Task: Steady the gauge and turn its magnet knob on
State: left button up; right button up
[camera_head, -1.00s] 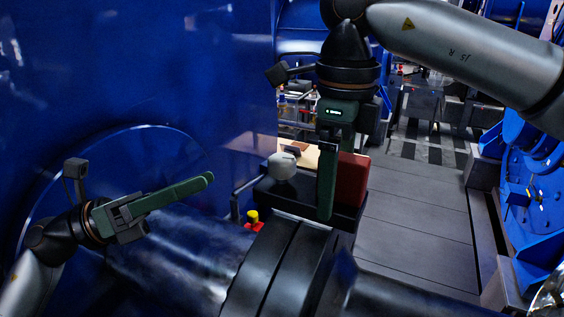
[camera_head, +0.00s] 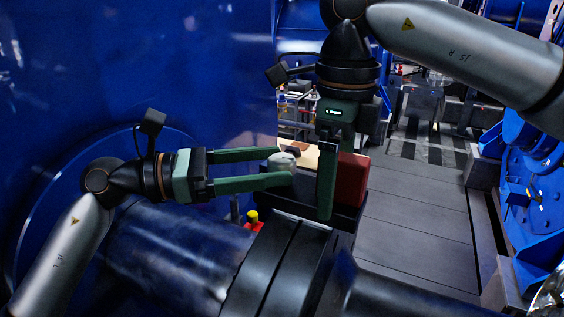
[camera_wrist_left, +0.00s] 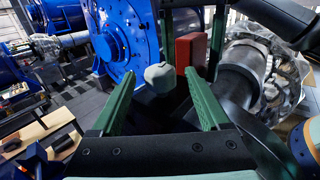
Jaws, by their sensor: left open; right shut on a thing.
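A red block (camera_head: 352,180), which looks like the gauge's body, stands upright on a black tray-like base (camera_head: 345,217) above the dark shaft. It also shows in the left wrist view (camera_wrist_left: 190,50). A pale grey rounded piece (camera_head: 281,162), possibly the knob, sits left of it. My right gripper (camera_head: 326,212) points down, its green fingers shut on the red block, one on each side in the left wrist view. My left gripper (camera_head: 291,165) is open and horizontal, its fingertips at the pale piece. In the left wrist view the pale piece (camera_wrist_left: 160,78) lies between the fingers; contact is unclear. No dial is visible.
A yellow-topped red button (camera_head: 253,218) is below my left fingers. The large blue housing (camera_head: 150,70) fills the left side. The dark shaft (camera_head: 280,265) runs below. A grey walkway (camera_head: 415,210) is free on the right.

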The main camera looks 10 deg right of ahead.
pick_arm(q)
jog(key=shift+w+d, duration=0.1)
jog(key=shift+d, duration=1.1)
jog(key=shift+w, duration=0.1)
grip_shut()
